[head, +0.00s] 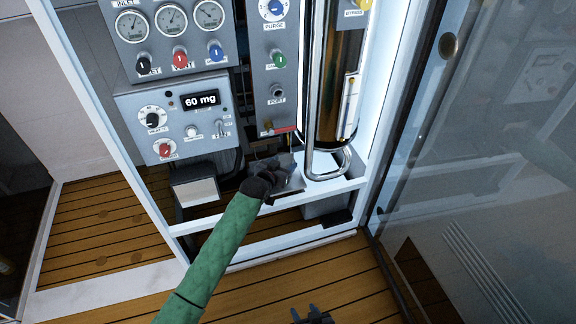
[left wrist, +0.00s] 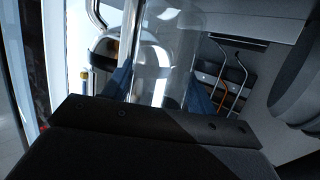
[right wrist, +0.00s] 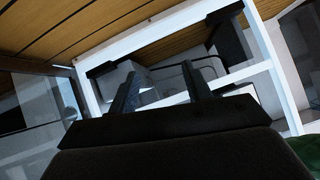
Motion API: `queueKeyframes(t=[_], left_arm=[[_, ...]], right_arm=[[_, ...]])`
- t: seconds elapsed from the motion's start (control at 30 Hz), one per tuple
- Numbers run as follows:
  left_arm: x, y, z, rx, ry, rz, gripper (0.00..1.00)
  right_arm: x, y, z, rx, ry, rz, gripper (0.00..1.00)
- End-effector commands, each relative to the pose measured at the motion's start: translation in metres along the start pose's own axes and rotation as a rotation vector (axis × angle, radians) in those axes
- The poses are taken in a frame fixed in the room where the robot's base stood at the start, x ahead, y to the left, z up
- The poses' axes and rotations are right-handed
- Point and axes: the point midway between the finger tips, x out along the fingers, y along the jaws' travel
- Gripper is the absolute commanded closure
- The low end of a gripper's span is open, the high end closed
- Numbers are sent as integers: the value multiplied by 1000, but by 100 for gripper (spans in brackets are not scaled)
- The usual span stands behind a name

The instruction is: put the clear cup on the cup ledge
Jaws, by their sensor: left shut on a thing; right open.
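The clear cup (left wrist: 178,35) stands between the fingers of my left gripper (left wrist: 160,85) in the left wrist view. The gripper is shut on it. In the head view my left gripper (head: 278,172) is low inside the panel frame, below the port. It hides most of the cup there. A small grey ledge (head: 296,184), which looks like the cup ledge, shows right beside and under this gripper. I cannot tell whether the cup touches it. My right gripper (head: 312,315) is at the bottom edge, open and empty; its spread fingers show in the right wrist view (right wrist: 158,82).
A bent metal pipe (head: 311,120) and a shiny cylinder (head: 338,75) stand right of my left gripper. The control box (head: 178,118) reading 60 mg is to its upper left. The white frame's lower bar (head: 325,190) runs close by. A glass door (head: 490,150) stands at right.

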Motion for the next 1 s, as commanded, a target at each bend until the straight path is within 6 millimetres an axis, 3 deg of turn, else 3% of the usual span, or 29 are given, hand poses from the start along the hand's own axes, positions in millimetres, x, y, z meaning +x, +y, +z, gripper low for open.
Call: queueKeyframes(t=[0.1,0.27,0.47,0.8,1.0], left_arm=[[21,0,-6,-1,0,0,69],[35,0,-10,0,-1,0,69],[39,0,-6,0,0,0,69],[47,0,20,1,0,0,69],[47,0,22,1,0,0,69]], right_arm=[[0,-1,-22,-8,65,-2,51],[0,-2,-40,-15,115,-3,51],[-1,-3,-53,-20,152,-4,51],[-9,-8,-105,-38,306,-10,51],[-10,-8,-110,-39,321,-10,51]])
